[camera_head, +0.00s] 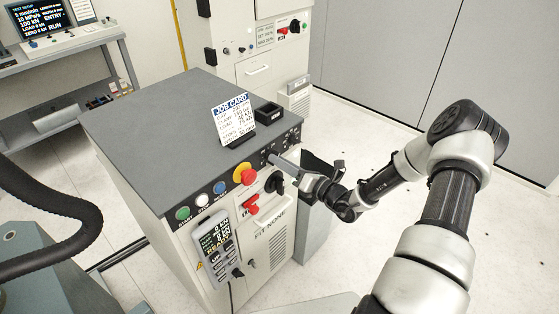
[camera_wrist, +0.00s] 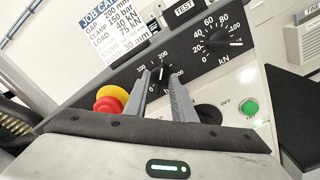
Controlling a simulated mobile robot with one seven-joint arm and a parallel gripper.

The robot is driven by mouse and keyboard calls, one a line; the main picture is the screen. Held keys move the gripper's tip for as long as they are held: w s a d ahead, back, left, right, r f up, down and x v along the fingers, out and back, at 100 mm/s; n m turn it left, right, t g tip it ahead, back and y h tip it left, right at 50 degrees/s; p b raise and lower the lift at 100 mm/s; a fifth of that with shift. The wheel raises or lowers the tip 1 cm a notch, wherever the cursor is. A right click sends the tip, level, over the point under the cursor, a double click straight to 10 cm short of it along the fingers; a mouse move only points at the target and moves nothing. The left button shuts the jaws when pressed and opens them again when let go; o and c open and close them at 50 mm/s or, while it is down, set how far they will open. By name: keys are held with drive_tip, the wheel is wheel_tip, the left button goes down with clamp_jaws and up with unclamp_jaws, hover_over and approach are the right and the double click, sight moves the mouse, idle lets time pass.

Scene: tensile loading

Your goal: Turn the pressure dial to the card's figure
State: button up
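The job card (camera_head: 232,120) stands on the grey console top; in the wrist view the card (camera_wrist: 110,30) reads clamp 150 bar, load 40 kN. My gripper (camera_head: 272,155) reaches the console's front panel from the right. In the wrist view my gripper (camera_wrist: 159,76) has one finger on each side of a black dial (camera_wrist: 159,74), with marks 0, 100 and 200 around it. A gap shows between the fingers, but whether they press on the knob cannot be told. The dial's pointer is partly hidden, so its exact setting is unclear.
A second dial (camera_wrist: 217,40), marked in kN, sits right of my fingers. A red and yellow emergency stop (camera_wrist: 110,98) is close on the left. A green button (camera_wrist: 249,107) is lower right. A black tray (camera_head: 268,111) stands beside the card.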

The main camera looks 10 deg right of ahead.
drive_tip(key=shift+w+a, duration=0.25)
clamp_jaws()
drive_tip(key=shift+n+b, duration=1.05)
drive_tip(key=shift+n, duration=2.75)
